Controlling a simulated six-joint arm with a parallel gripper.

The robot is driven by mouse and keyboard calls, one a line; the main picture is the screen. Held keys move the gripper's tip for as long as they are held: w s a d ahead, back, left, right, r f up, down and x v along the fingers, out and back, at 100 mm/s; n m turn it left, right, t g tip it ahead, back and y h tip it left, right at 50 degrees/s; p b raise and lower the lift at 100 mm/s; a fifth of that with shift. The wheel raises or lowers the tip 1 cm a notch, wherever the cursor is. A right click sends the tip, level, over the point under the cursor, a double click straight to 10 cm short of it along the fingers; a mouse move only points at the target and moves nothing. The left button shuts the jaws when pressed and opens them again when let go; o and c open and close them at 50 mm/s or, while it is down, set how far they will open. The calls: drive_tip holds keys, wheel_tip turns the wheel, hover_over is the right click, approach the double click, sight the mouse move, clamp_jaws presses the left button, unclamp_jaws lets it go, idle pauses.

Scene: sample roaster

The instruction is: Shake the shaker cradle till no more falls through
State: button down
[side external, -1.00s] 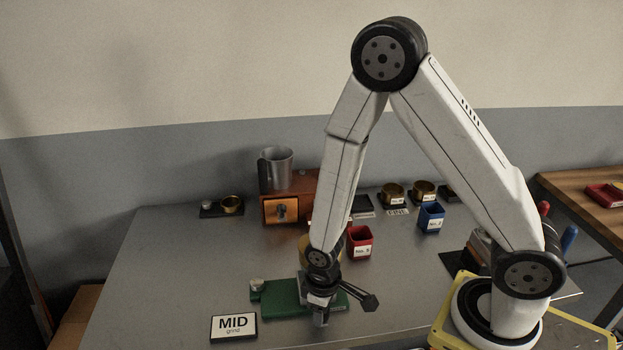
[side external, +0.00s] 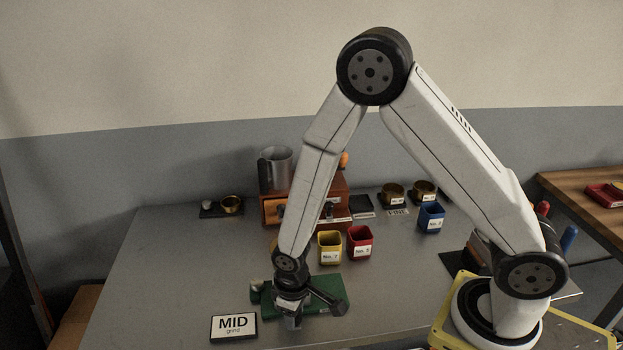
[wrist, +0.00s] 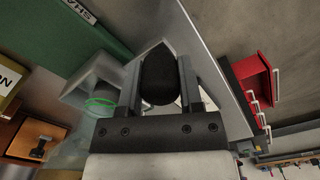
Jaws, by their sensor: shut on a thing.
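My gripper (side external: 291,318) is low over the green shaker base (side external: 330,290) in the side external view. In the wrist view, my gripper (wrist: 160,80) is shut on a black rounded knob (wrist: 160,70), one finger on each side. The knob appears to be the shaker cradle's handle. A grey box-like part (wrist: 80,72) shows beside the left finger. The green base (wrist: 50,30) carries a partly cut-off label. My wrist hides most of the cradle in the side view, and I cannot see whether anything falls through.
A yellow cup (side external: 330,248) and red cup (side external: 359,242) stand behind, with a blue cup (side external: 431,217) farther right. A wooden drawer box (side external: 334,203) and metal pitcher (side external: 276,169) stand at the back.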

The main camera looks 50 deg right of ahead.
drive_tip(key=shift+s+d, duration=1.05)
drive_tip(key=shift+c, duration=0.9)
unclamp_jaws()
drive_tip(key=shift+r, duration=0.1)
wheel_tip(320, 180, up, 8)
idle(0.6)
